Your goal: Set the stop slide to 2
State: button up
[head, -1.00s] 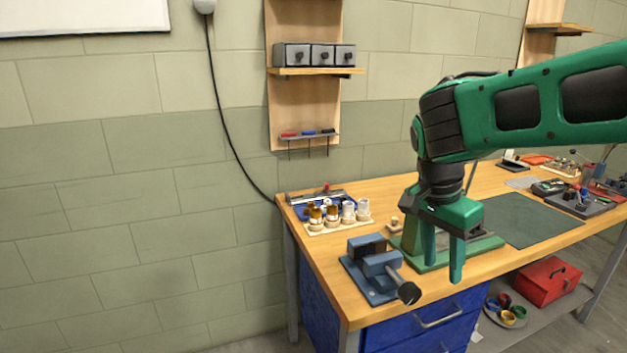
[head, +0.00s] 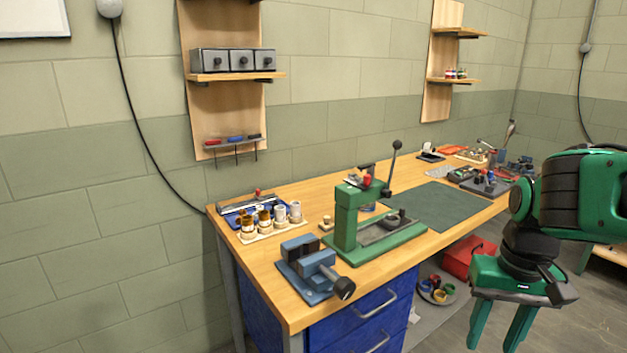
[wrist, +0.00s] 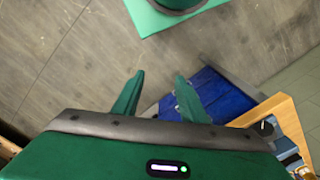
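A metal rail (head: 240,206) with a small red knob (head: 257,191) lies at the back left of the wooden bench, behind a row of small jars. It looks like the stop slide, but it is too small to read any numbers or tell its setting. My gripper (head: 495,332) hangs at the right in the head view, in front of the bench and far from the rail. Its two green fingers point down, apart, with nothing between them. They also show apart and empty in the wrist view (wrist: 160,82), above the floor.
A blue vise (head: 312,268) stands at the bench's front left corner. A green press (head: 347,222) with an upright lever stands behind it to the right. A green mat (head: 440,205) lies clear.

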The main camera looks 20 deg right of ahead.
aim_at(353, 179)
jog(key=k, duration=1.3)
jog(key=z, duration=0.55)
jog(key=i, duration=1.7)
jog(key=u, duration=0.55)
